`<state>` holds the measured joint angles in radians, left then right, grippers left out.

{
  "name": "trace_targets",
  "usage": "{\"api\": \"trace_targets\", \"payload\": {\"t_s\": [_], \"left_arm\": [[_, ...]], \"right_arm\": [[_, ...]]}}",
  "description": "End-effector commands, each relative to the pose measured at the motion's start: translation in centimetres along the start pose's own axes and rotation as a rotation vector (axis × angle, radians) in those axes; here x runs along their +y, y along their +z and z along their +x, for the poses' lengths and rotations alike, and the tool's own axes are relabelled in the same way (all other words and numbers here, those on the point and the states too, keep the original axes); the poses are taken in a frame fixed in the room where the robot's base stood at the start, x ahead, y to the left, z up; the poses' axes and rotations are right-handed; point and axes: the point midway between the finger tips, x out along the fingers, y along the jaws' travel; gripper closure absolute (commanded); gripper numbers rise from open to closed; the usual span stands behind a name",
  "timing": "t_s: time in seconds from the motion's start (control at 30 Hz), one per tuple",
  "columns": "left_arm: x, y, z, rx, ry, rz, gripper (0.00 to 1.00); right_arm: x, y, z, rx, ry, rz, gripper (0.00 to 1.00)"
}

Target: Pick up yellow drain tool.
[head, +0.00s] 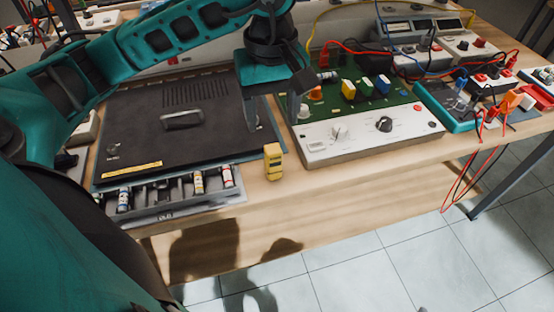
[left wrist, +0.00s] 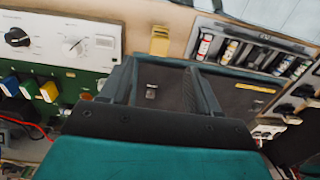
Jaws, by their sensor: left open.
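The yellow drain tool (head: 272,161) is a small yellow block-like piece standing on the wooden table (head: 330,178) near its front edge, between a black case and a white control panel. It also shows in the left wrist view (left wrist: 160,41), beyond my fingertips. My left gripper (head: 272,124) is open and empty, pointing down above and behind the drain tool, apart from it. In the left wrist view, the two fingers of my left gripper (left wrist: 162,70) are spread wide with the black case lid under them. My right gripper is not in view.
The black case (head: 145,130) with a handle lies at left, with a grey tray (head: 152,202) of small bottles in front. The white control panel (head: 370,135) and green circuit board stand at right. Tiled floor lies in front.

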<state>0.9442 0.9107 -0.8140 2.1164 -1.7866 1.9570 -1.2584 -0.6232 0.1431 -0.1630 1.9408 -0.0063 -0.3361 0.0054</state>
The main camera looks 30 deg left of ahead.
Motion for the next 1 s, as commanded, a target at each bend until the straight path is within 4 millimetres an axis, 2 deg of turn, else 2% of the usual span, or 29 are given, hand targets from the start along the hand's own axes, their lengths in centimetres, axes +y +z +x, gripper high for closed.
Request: {"api": "trace_targets", "payload": {"t_s": [0.1,0.3,0.53,0.8,1.0], "left_arm": [[-0.1,0.1,2.5,-0.005,-0.007,0.0,0.38],[0.0,0.1,5.8,-0.005,-0.002,-0.001,0.38],[0.0,0.2,7.5,-0.007,-0.002,0.0,0.38],[0.1,0.1,11.3,-0.008,-0.002,0.0,0.38],[0.2,0.0,11.9,-0.005,0.002,0.0,0.38]], "right_arm": [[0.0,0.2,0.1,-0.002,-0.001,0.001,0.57],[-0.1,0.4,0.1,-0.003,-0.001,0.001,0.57],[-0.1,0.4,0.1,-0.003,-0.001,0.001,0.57],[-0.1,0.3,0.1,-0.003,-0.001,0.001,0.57],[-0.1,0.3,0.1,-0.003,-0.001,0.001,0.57]]}}
